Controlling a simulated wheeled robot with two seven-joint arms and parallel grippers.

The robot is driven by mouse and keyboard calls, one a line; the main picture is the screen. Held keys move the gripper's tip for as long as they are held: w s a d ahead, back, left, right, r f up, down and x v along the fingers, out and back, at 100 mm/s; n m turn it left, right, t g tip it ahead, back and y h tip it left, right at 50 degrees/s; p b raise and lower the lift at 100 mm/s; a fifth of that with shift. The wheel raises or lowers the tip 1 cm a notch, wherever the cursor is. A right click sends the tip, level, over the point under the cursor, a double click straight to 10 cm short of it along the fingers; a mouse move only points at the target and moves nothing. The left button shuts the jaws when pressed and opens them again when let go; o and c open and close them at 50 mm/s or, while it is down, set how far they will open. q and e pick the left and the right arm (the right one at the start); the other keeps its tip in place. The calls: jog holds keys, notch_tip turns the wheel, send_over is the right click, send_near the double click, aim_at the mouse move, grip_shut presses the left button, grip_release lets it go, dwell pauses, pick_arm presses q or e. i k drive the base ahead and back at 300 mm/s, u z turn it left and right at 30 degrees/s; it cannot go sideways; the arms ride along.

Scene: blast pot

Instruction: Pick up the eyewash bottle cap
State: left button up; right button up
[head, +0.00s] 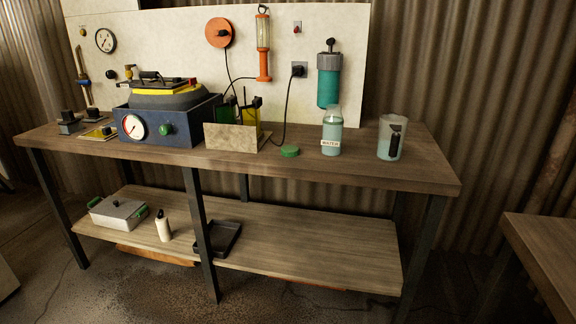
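A small round green cap or lid (289,151) lies flat on the workbench top, just left of a clear bottle (332,132) labelled WATER with pale blue-green contents. A small white bottle (163,226) with a dark top stands on the lower shelf. I cannot tell which of these is the eyewash bottle cap. Neither of my grippers shows in the head view.
A black cable hangs behind the green lid. A metal case (118,212) and black tray (217,240) are on the lower shelf.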

aim_at(288, 150)
jog(key=u, duration=0.7)
jog(key=i, duration=0.55)
jog(key=u, duration=0.6)
jog(key=i, duration=0.85)
jog(key=z, duration=0.45)
